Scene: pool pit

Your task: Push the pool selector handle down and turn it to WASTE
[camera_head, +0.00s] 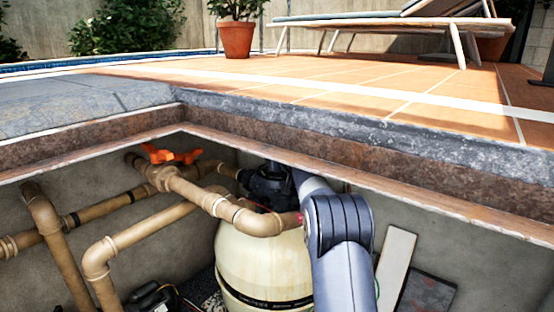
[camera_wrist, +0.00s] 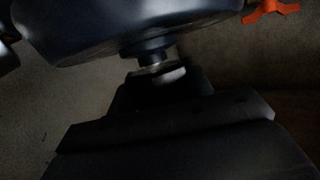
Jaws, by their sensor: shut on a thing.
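The pool selector valve (camera_head: 270,183) is a black body on top of the cream filter tank (camera_head: 262,262) in the head view. My arm reaches in from the lower right to the valve and covers part of it. The handle and its label are not readable there. In the wrist view, my gripper (camera_wrist: 160,78) is a very dark shape in the middle, shut on what seems to be the selector handle. The handle's outline is lost in shadow, and I cannot tell its height or which setting it points to. A large dark rounded shape fills the upper left.
Tan pipes (camera_head: 180,185) run left of the tank, with an orange valve handle (camera_head: 172,155) on them. The stone pit edge (camera_head: 330,125) passes above my arm. A pale board (camera_head: 395,265) leans at the right wall. A lounger (camera_head: 400,22) and a potted plant (camera_head: 237,38) stand on the terrace.

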